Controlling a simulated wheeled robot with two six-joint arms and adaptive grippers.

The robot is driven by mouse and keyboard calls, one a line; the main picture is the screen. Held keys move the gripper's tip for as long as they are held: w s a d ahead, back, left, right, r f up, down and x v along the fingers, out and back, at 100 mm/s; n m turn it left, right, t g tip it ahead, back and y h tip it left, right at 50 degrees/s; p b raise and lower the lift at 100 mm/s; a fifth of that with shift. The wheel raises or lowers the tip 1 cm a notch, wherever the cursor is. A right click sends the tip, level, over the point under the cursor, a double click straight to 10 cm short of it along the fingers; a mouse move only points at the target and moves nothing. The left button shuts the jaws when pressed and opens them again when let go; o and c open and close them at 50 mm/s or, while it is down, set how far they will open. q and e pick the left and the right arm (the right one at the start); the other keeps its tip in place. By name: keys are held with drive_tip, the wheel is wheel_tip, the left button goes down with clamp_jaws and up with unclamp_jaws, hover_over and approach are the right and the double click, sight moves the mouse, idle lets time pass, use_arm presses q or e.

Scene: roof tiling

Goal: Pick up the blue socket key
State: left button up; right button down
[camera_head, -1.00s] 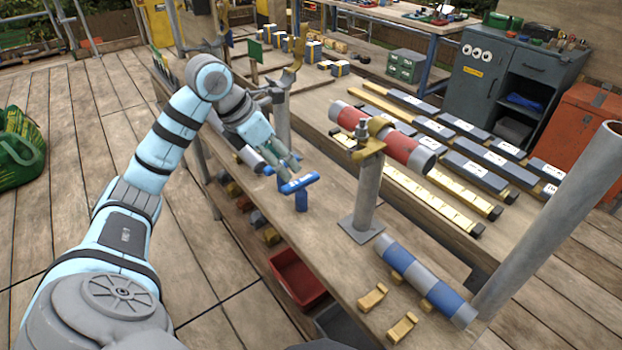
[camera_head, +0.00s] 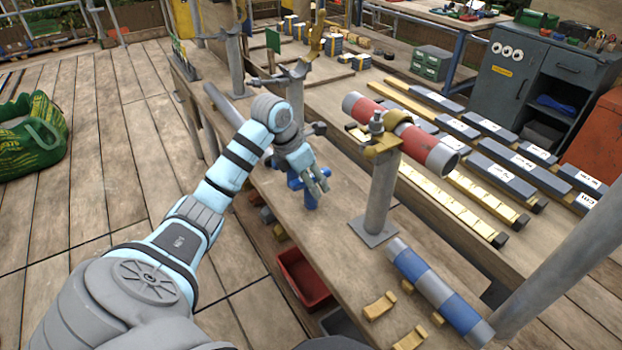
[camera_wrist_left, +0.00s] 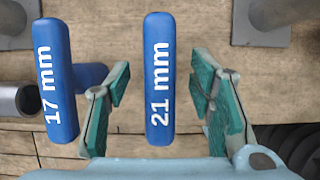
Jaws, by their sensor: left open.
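Two blue socket keys with T-shaped handles show in the left wrist view. The one marked 21 mm (camera_wrist_left: 160,105) lies between my left gripper's open fingers, with a gap on each side. The one marked 17 mm (camera_wrist_left: 52,85) is left of it, outside the left finger. In the head view, blue parts of the keys (camera_head: 311,200) show at the bench's near edge, partly hidden by my left gripper (camera_head: 318,184). That gripper is open, empty and right over them. I cannot tell which key each blue part belongs to. My right gripper is not in view.
A grey post with a brass clamp (camera_head: 380,150) stands right of the gripper. A grey tube (camera_wrist_left: 15,100) is left of the keys in the wrist view. A blue and grey cylinder (camera_head: 440,290) lies farther along the bench. A red bin (camera_head: 303,278) sits below the bench edge.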

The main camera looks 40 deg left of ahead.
use_arm(q)
clamp_jaws()
drive_tip(key=shift+r, duration=0.1)
idle(0.3)
